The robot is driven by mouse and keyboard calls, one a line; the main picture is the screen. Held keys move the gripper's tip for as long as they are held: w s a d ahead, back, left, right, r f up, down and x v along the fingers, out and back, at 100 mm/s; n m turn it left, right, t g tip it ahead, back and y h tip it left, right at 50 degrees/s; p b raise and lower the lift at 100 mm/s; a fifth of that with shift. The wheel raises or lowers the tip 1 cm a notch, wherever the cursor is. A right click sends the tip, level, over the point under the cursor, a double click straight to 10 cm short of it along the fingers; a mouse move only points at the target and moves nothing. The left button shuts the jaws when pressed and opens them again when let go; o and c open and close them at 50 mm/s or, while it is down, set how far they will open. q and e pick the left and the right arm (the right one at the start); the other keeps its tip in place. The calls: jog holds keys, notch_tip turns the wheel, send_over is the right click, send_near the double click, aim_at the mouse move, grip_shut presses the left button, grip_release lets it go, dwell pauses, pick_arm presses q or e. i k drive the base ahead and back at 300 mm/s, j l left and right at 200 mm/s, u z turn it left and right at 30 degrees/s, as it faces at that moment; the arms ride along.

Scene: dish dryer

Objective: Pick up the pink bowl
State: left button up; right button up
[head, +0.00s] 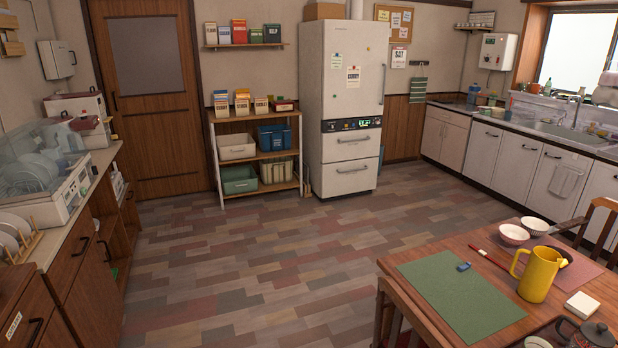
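Two small bowls stand side by side at the far edge of the wooden table (449,244) on the right. The nearer bowl (513,235) and the farther bowl (534,227) both look pale with a faint pinkish or reddish tint. At this size I cannot tell which one is the pink bowl. Both stand upright, close together, behind the yellow pitcher (538,275). Neither of my grippers is in view.
The table also holds a green mat (460,295), a blue eraser-like block (464,267), a white block (582,305) and a dark teapot (588,332). A dish dryer (75,190) with plates stands on the left counter. The floor (250,255) between is clear.

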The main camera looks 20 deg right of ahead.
aim_at(512, 236)
jog(key=i+j, duration=0.1)
jog(key=i, duration=2.1)
jog(key=i+l+z, duration=0.15)
jog(key=i+z, duration=0.65)
jog(key=i+j+z, duration=0.1)
jog(key=i+z, duration=0.3)
jog(key=i+j+z, duration=0.25)
jog(key=i+z, duration=0.15)
jog(key=i, duration=0.05)
